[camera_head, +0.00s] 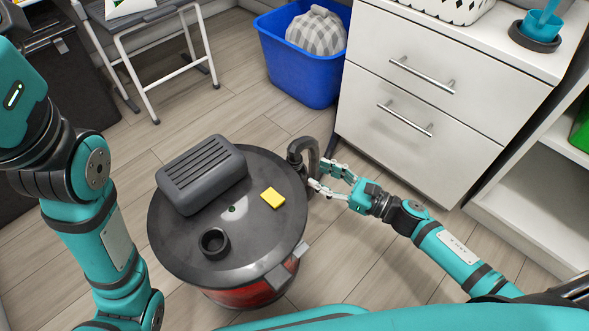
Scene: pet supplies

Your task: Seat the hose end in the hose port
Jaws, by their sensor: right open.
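A dark curved hose piece (302,148) stands at the right edge of the grey lid (180,245) of a red canister vacuum. It looks like the hose end; its lower part is partly hidden by my gripper. A black round collar (214,243) with a dark opening sits near the front of the lid and looks like the hose port. Nothing is seen in it. My right gripper (320,177) is open, with its fingertips close to the right side of the hose piece. I cannot tell whether they touch it. My left arm shows at the left, but its gripper is out of view.
A ribbed grey housing (203,174) and a yellow block (272,198) are on the lid. A metal latch (283,269) sticks out at the front right. A white drawer cabinet (430,90) and blue bin (300,65) stand behind. Wooden floor is clear around the canister.

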